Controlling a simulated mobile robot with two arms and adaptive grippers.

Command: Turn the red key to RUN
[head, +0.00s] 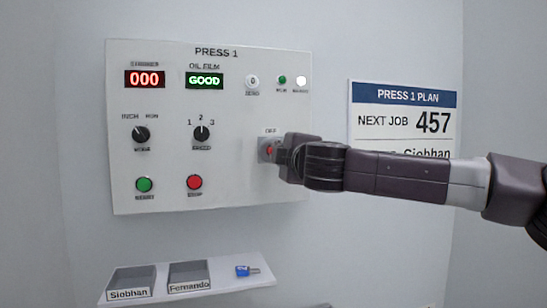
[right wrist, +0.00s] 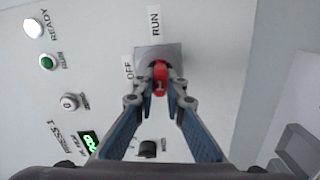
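The red key (right wrist: 160,78) sits in a grey square lock plate (right wrist: 173,54) on the white PRESS 1 panel. In the right wrist view the OFF label (right wrist: 129,68) is left of the plate and the RUN label (right wrist: 155,22) is above it. The key looks lengthwise up and down there, but as it juts toward the camera I cannot tell its exact angle. My right gripper (right wrist: 160,84) has its fingertips closed in on both sides of the key. In the head view, my right gripper (head: 281,152) hides part of the key and plate. My left gripper is out of view.
The panel (head: 235,180) carries a 000 display (head: 145,79), a GOOD display (head: 204,81), two black knobs, a green button (head: 144,184), a red button (head: 194,182) and a lit white lamp (head: 301,81). Below, a shelf (head: 225,281) holds two grey trays and a blue object (head: 243,271).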

